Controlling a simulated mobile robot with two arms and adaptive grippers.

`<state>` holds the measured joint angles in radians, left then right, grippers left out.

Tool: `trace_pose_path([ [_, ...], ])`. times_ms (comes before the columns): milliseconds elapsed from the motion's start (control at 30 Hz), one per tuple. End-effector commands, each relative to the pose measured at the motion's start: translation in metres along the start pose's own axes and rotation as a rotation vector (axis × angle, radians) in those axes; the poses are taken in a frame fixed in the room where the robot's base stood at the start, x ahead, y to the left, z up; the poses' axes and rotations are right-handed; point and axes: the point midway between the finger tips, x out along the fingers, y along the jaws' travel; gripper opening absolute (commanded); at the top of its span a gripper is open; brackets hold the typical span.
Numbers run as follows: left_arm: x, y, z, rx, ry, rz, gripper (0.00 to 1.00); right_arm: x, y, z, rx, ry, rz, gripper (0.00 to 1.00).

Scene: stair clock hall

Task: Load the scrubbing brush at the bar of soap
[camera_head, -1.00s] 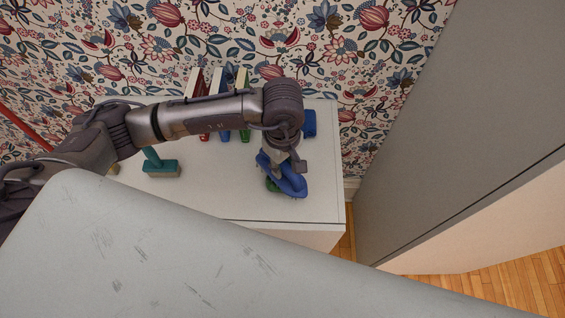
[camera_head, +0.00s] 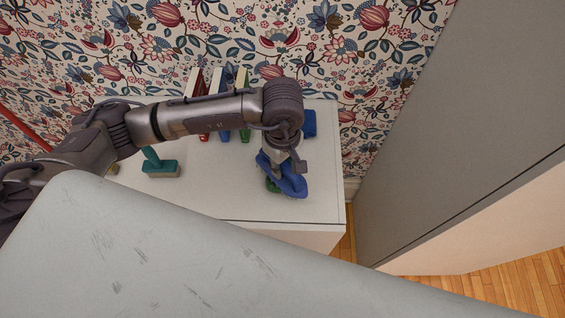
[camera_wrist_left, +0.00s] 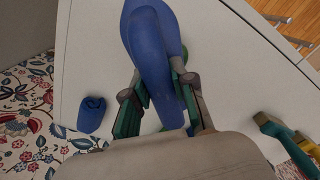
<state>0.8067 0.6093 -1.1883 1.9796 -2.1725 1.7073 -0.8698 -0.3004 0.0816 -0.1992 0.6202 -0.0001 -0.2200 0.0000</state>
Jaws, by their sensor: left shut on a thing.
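My left gripper (camera_head: 278,168) is shut on the blue scrubbing brush (camera_head: 292,186) above the right part of the white cabinet top. In the left wrist view, the blue brush (camera_wrist_left: 150,45) lies between the two fingers (camera_wrist_left: 162,105). A green thing, perhaps the bar of soap (camera_head: 272,185), shows beside and partly under the brush. A bit of green also shows behind the brush in the left wrist view (camera_wrist_left: 184,54). The brush hides most of it, so I cannot tell whether they touch. My right gripper is not in view.
The white cabinet top (camera_head: 225,195) also holds a teal-handled block (camera_head: 161,168) at left, upright books (camera_head: 243,130) at the back and a small blue item (camera_head: 309,124) at back right. A tall grey panel (camera_head: 440,130) stands to the right. The front middle is clear.

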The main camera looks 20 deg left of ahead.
Motion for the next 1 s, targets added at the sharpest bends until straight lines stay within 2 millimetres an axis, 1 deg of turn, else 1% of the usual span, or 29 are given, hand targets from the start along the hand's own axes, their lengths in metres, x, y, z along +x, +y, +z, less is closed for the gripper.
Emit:
trace_pose_path([
  [100,0.002,-0.002,0.0,0.001,-0.001,-0.006,0.0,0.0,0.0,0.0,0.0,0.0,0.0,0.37],
  [233,-0.005,-0.001,0.0,0.001,0.0,-0.005,0.0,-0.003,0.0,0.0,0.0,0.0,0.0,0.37],
  [1000,-0.068,0.0,0.0,0.001,0.0,0.0,0.0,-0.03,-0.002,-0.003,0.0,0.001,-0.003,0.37],
])
